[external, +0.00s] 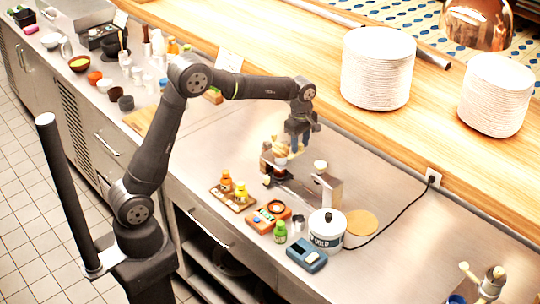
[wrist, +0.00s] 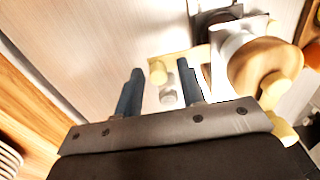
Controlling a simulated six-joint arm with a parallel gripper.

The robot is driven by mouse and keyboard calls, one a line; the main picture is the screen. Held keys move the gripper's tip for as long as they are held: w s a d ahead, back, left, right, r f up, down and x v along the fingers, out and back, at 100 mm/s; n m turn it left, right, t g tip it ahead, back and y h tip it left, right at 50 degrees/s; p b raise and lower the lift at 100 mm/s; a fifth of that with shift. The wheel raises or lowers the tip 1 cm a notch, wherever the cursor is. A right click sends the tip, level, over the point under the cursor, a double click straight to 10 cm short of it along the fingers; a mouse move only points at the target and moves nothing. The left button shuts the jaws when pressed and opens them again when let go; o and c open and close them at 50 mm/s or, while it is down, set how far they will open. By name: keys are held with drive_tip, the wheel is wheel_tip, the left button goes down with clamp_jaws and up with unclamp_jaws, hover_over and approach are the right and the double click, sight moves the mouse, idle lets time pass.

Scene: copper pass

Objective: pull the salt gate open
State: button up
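My gripper (external: 298,145) points down over the counter, just behind and right of a small dispenser-like stand (external: 268,162) with a wooden upper part. In the wrist view the two blue fingers of my gripper (wrist: 160,88) are apart, with nothing clearly held between them. A pale yellow piece with a rounded knob (wrist: 158,72) and a small grey knob (wrist: 168,96) show in the gap between the fingers, seemingly beyond them. A round wooden hopper-like part (wrist: 262,66) with a pale knob lies to the right. I cannot tell for sure which piece is the salt gate.
A second stand (external: 327,188), a white lidded pot (external: 326,238), an orange device (external: 268,218), a blue device (external: 306,255) and a tray of bottles (external: 222,199) stand in front. A black cable (external: 408,218) crosses the counter.

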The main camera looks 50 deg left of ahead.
drive_tip(key=shift+r, duration=0.1)
drive_tip(key=shift+r, duration=2.9)
drive_tip(key=shift+f, duration=0.1)
